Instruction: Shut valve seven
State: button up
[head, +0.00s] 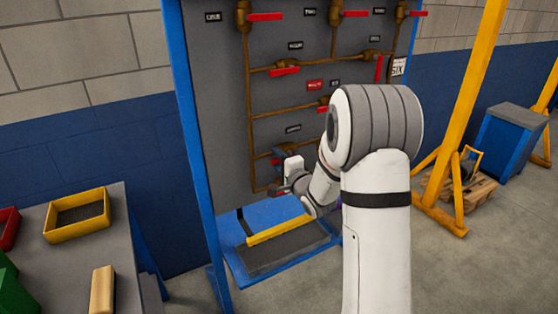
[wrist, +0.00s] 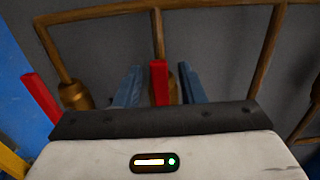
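A grey valve panel (head: 222,110) in a blue frame carries brown pipes and several valves with red handles. The plates on it are too small to read, so I cannot tell which valve is seven. My gripper (head: 278,155) is at the lower part of the panel, partly behind my arm. In the wrist view, my gripper's blue fingers (wrist: 160,75) stand apart on either side of a red valve handle (wrist: 158,88). Gaps show on both sides of it. Its brass valve body (wrist: 173,88) is partly hidden behind the handle and a finger.
Another red handle (wrist: 42,98) with a brass valve (wrist: 76,94) is left in the wrist view. Brown pipes (wrist: 100,12) run close by. A blue shelf (head: 262,213) with a yellow bar (head: 281,230) juts out below. A grey bench (head: 70,260) stands left, a yellow post (head: 468,100) right.

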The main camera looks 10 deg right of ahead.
grip_shut()
dwell(0.5)
